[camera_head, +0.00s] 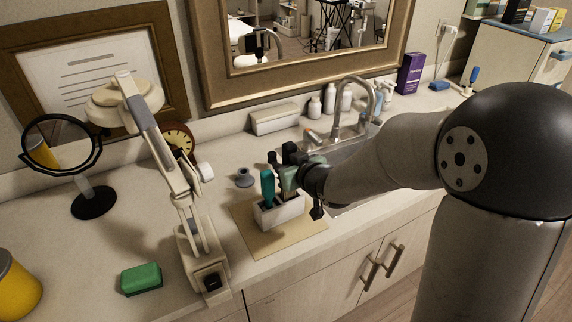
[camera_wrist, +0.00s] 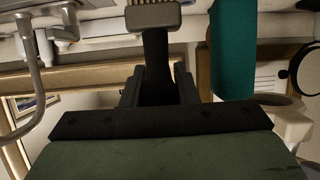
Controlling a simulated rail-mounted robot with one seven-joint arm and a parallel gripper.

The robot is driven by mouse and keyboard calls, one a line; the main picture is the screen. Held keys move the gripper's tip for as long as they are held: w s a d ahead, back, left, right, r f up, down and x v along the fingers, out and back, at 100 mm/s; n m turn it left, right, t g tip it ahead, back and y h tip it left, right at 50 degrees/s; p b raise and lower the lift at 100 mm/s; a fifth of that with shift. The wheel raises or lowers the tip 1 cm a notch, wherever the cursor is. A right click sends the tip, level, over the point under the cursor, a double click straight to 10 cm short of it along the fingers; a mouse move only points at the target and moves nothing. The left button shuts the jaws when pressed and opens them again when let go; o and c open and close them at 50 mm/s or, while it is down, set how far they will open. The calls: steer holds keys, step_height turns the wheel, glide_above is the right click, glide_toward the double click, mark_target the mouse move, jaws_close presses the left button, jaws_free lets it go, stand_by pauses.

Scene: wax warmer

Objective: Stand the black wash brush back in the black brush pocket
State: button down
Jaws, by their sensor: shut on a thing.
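My gripper (camera_wrist: 158,92) is shut on the black handle of the black wash brush (camera_wrist: 154,55). Its bristled head shows beyond the fingers at the top of the wrist view. In the head view my gripper (camera_head: 288,168) is over the back right of a white brush holder (camera_head: 278,215). The dark brush there is hard to tell from the dark fingers. A teal brush (camera_head: 267,187) stands upright in the holder's left part; it also shows right of the black brush in the wrist view (camera_wrist: 234,50). The black brush pocket's opening is hidden; I cannot tell whether the brush is inside it.
The holder stands on a tan mat (camera_head: 252,243). A jointed cream lamp arm (camera_head: 170,160) rises to its left, and a small grey round object (camera_head: 244,178) lies behind. A faucet (camera_head: 358,100) and sink are at right. A green sponge (camera_head: 141,279) lies front left, with clear counter around it.

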steer(key=shift+f+b, duration=2.85)
steer(key=shift+f, duration=0.25)
stand_by(0.8)
steer(key=c, duration=1.1)
jaws_free()
steer(key=shift+o, duration=0.2)
steer(key=shift+s+r, duration=0.1)
steer(key=shift+r, duration=0.05)
steer(key=p+v, duration=0.4)
steer(key=v, duration=0.3)
steer(key=shift+s+d, duration=0.2)
steer(key=shift+s, duration=0.1)
steer(key=shift+r, duration=0.1)
stand_by(0.4)
